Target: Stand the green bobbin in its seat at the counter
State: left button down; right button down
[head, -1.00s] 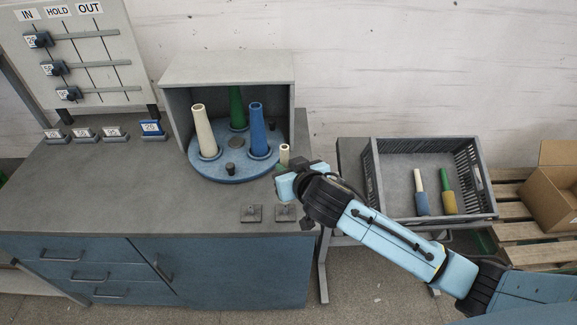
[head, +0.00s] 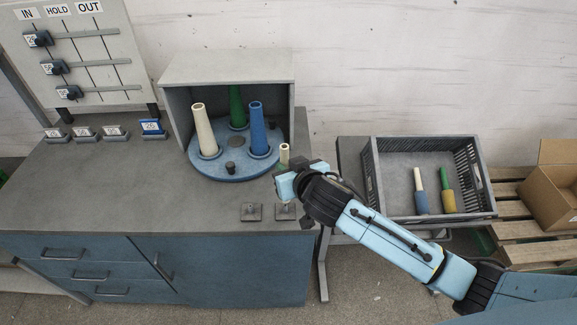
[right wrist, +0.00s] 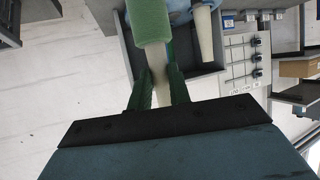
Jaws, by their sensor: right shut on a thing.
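The green bobbin (right wrist: 150,22) has a green body and a slimmer cream shaft. My right gripper (right wrist: 160,78) is shut on the cream shaft in the right wrist view. In the head view the bobbin's cream end (head: 284,152) stands up behind my right gripper (head: 281,172), near the counter's right edge; its green part is mostly hidden there. Two small grey square seats with pegs, a left one (head: 251,212) and a right one (head: 285,212), are on the counter (head: 110,185), just in front of the gripper. Both look empty. My left gripper is not in view.
A blue turntable (head: 215,172) with cream, green and blue cones stands in a grey housing (head: 228,68) close behind the gripper. A grey crate (head: 435,217) at right holds two bobbins. Small labelled blocks (head: 85,132) stand at the left. The counter's left front is clear.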

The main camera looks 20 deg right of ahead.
jog(key=shift+f+b, duration=1.6)
jog(key=shift+f, duration=1.15)
jog(key=c, duration=1.2)
grip_release()
jog(key=shift+c, duration=0.2)
jog(key=v, duration=1.3)
jog(key=shift+s, duration=0.15)
jog(key=shift+r, duration=0.1)
